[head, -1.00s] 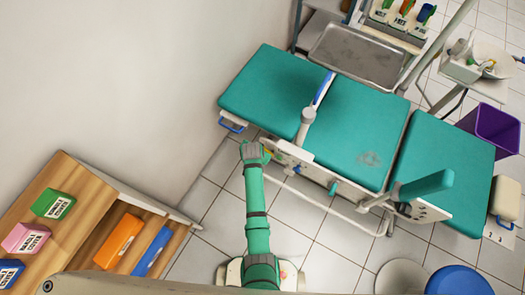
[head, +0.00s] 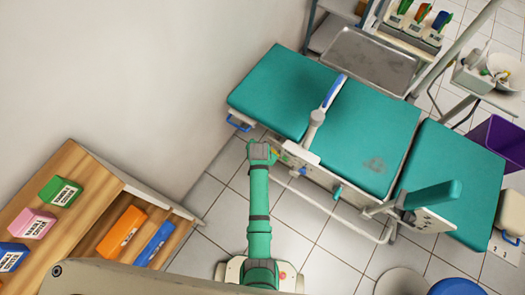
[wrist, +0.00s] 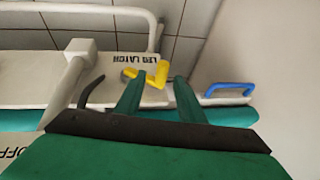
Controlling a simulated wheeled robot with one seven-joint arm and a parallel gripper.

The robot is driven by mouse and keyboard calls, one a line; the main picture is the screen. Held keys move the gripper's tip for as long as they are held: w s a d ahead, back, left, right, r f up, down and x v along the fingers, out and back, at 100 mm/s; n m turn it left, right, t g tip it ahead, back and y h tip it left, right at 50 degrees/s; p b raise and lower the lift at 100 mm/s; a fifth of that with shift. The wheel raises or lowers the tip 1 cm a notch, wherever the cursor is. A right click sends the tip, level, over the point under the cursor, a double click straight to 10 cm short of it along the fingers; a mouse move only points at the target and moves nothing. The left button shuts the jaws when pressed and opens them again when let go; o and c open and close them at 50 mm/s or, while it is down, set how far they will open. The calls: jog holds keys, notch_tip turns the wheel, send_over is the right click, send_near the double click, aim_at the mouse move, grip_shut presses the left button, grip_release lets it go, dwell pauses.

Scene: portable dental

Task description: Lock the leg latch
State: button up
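The leg latch is a yellow bent lever (wrist: 152,76) on a pale panel lettered "LEG LATCH" (wrist: 132,57) in the wrist view. My gripper (wrist: 158,88) is open, with its two green fingers apart. In that view the lever shows between and just beyond the fingertips. I cannot tell whether they touch it. In the head view my gripper (head: 262,152) is at the near side of the green dental chair (head: 278,92), by its leg section. The latch is hardly visible there.
A blue handle (wrist: 229,90) is right of the fingers. A dark curved lever (wrist: 88,92) and a pale post (wrist: 72,75) are to the left. A white rail (head: 330,212) runs along the chair's near side. A wooden shelf (head: 95,178) with boxes stands at lower left.

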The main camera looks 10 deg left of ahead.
jog(key=v, duration=0.9)
jog(key=shift+d, duration=0.1)
jog(key=shift+s, duration=0.1)
